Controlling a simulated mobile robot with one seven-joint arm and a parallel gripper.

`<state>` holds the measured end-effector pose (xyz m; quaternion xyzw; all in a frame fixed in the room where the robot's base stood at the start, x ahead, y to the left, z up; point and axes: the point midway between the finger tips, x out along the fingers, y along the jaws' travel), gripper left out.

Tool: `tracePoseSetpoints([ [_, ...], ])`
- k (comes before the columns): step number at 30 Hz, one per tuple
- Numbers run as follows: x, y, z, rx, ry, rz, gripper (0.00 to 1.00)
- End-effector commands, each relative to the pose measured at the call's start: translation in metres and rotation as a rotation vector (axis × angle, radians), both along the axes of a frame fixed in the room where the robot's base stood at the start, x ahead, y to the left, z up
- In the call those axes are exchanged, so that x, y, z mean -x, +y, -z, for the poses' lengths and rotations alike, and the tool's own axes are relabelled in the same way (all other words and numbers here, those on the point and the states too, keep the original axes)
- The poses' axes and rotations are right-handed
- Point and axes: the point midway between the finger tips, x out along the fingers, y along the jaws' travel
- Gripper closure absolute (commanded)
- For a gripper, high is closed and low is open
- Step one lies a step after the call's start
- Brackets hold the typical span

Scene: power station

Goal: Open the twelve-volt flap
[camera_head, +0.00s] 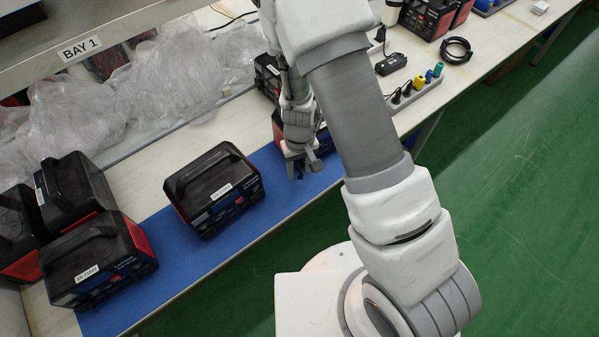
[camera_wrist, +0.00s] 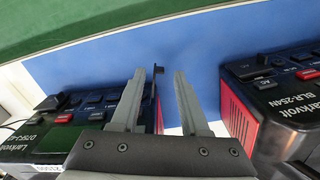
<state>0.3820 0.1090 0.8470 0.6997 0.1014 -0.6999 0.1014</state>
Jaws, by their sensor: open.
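My gripper (camera_head: 301,168) points down over the bench front, beside a black and red power station (camera_head: 278,124) partly hidden by my arm. In the wrist view my gripper (camera_wrist: 169,82) is open, with a small gap between its fingers. A thin dark upright piece (camera_wrist: 157,86) shows by the left finger at the right end of the station labelled Larkvolt D75RJ (camera_wrist: 45,142); I cannot tell whether it is the twelve-volt flap or whether it touches the finger. A second station, Larkvolt BLR-254N (camera_wrist: 292,118), stands at right, with a dark raised block (camera_wrist: 244,68) on its front.
A power station (camera_head: 213,190) stands on the blue mat (camera_head: 168,237), left of my gripper. More stations (camera_head: 98,262) stand at far left. Plastic wrap (camera_head: 75,120) lies behind. A power strip with plugs (camera_head: 418,90) and a coiled cable (camera_head: 456,50) lie at right. Green floor (camera_head: 500,190) is clear.

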Motion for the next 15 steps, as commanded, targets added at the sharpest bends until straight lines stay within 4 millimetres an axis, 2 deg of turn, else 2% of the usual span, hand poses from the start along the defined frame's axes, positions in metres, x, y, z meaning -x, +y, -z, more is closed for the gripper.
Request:
tracePoseSetpoints([
  [1,0.0004,-0.0003,0.0067,0.001,0.002,0.002,0.55],
  [6,0.0004,-0.0002,0.0154,0.0,0.001,0.001,0.55],
  [15,0.0002,0.0,0.0162,0.0,0.0,0.001,0.57],
])
